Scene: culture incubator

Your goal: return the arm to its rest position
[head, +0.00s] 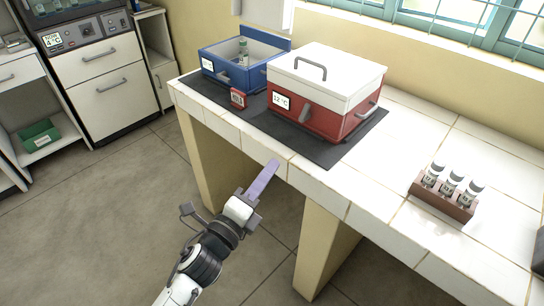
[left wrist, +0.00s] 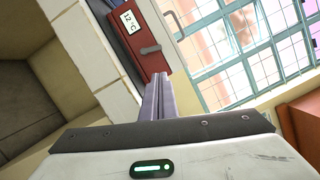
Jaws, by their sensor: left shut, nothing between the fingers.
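My left gripper (head: 263,180) is in front of the tiled counter's front edge in the head view, with its purple-grey fingers pointing up toward the counter. The fingers are together and hold nothing; they also show shut in the left wrist view (left wrist: 158,97). My left arm comes in from the bottom of the head view. My right gripper is not in either view.
The white tiled counter (head: 405,215) carries a red box (head: 308,112) with a shut white lid, an open blue box (head: 225,70) holding a vial, and a small red timer (head: 238,98). A brown rack (head: 443,198) with 3 vials stands at right. The floor (head: 110,215) at left is clear.

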